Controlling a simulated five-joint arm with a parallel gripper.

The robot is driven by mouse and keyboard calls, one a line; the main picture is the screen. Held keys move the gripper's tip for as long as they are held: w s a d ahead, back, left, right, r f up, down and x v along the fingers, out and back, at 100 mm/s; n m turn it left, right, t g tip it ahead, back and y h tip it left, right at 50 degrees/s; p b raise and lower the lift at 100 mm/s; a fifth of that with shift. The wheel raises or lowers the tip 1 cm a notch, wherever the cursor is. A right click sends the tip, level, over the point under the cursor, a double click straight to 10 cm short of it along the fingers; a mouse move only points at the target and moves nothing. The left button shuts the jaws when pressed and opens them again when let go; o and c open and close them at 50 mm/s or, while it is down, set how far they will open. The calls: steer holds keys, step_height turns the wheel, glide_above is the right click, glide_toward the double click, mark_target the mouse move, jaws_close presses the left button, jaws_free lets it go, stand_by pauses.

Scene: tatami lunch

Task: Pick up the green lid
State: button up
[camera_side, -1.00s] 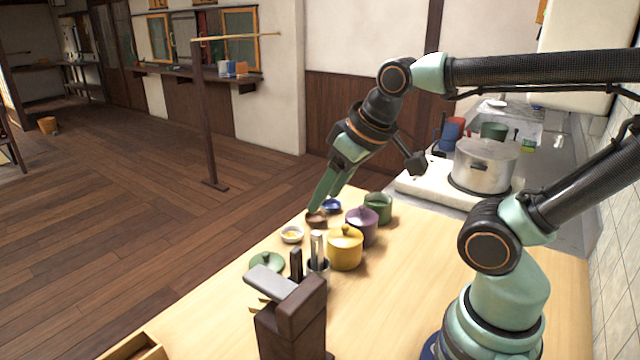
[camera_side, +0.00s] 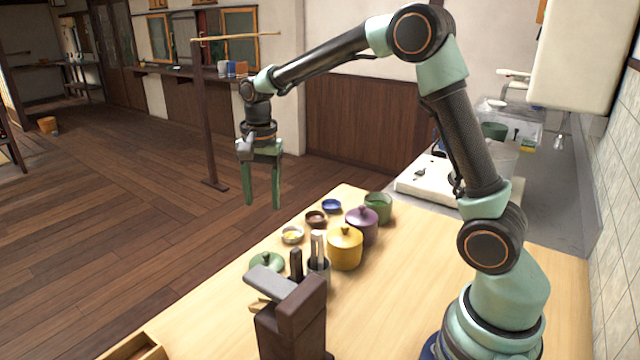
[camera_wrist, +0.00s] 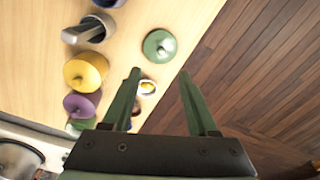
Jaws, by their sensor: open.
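The green lid (camera_side: 266,262) lies flat on the wooden counter near its left edge, with a small knob on top. It also shows in the wrist view (camera_wrist: 160,46), beyond my fingertips and clear of them. My gripper (camera_side: 262,205) is open and empty, pointing down, raised above and behind the lid in the side view. In the wrist view my gripper (camera_wrist: 160,78) has its two fingers spread apart. The open green pot (camera_side: 378,207) stands at the back of the counter.
A yellow lidded pot (camera_side: 345,248) and a purple lidded pot (camera_side: 361,226) stand right of the lid. Small bowls, including a white one (camera_side: 292,235), line the counter's left side. A utensil holder (camera_side: 319,271) and a dark wooden block (camera_side: 290,325) stand close to the lid.

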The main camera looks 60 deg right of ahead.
step_height(320, 180, down, 3)
steer(key=w+m, duration=0.2)
glide_above(265, 253)
steer(key=shift+g, duration=0.3)
step_height(265, 253, down, 6)
steer(key=shift+a+f, duration=0.15)
steer(key=shift+f, duration=0.1)
steer(key=shift+d+f, duration=0.15)
steer(key=shift+f, duration=1.2)
steer(key=shift+d+f, duration=0.1)
steer(key=shift+f, duration=1.25)
jaws_close()
